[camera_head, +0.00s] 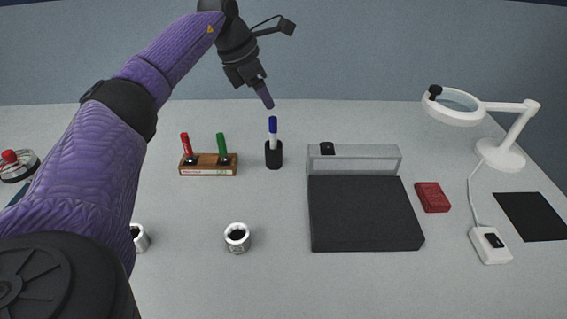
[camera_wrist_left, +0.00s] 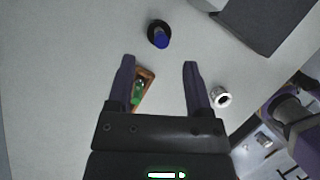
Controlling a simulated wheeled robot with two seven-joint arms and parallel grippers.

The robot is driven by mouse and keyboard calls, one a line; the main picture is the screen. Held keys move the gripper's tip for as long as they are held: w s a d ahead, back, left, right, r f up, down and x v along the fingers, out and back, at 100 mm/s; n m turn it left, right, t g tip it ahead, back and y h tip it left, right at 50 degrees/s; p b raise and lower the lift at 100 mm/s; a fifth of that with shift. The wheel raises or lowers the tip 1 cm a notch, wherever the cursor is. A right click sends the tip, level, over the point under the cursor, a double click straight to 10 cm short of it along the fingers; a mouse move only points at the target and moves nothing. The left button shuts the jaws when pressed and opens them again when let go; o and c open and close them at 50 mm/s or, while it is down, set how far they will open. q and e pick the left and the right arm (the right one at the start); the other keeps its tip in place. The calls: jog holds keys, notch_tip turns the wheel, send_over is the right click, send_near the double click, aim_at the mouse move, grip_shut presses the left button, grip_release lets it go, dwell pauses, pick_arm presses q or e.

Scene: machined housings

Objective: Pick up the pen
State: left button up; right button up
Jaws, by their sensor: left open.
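A pen with a blue cap and white body (camera_head: 273,132) stands upright in a small black holder (camera_head: 274,158) on the table. In the left wrist view the blue cap (camera_wrist_left: 161,41) shows from above inside the dark holder (camera_wrist_left: 155,29), ahead of the fingertips. My left gripper (camera_head: 266,98) is above and just behind the pen in the head view, pointing down. In the left wrist view my left gripper (camera_wrist_left: 159,64) has its two fingers wide apart with nothing between the tips. My right gripper is in neither view.
A wooden stand (camera_head: 208,170) with a red pen (camera_head: 186,144) and a green pen (camera_head: 221,143) is left of the holder. A white ring part (camera_head: 237,237) lies in front. A black mat (camera_head: 364,215), red box (camera_head: 432,197) and magnifier lamp (camera_head: 502,155) are to the right.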

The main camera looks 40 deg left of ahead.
aim_at(275, 130)
pick_arm(q)
jog(key=b+x, duration=0.1)
jog(key=x, duration=0.2)
jog(key=s+b+x, duration=0.1)
jog(key=x, duration=0.2)
jog(key=b+x, duration=0.2)
jog(key=x, duration=0.1)
jog(key=shift+f, duration=0.6)
jog(key=shift+w+f, duration=0.1)
jog(key=shift+f, duration=0.1)
jog(key=shift+r, duration=0.1)
jog(key=shift+c, duration=1.6)
jog(key=c, duration=0.5)
grip_shut()
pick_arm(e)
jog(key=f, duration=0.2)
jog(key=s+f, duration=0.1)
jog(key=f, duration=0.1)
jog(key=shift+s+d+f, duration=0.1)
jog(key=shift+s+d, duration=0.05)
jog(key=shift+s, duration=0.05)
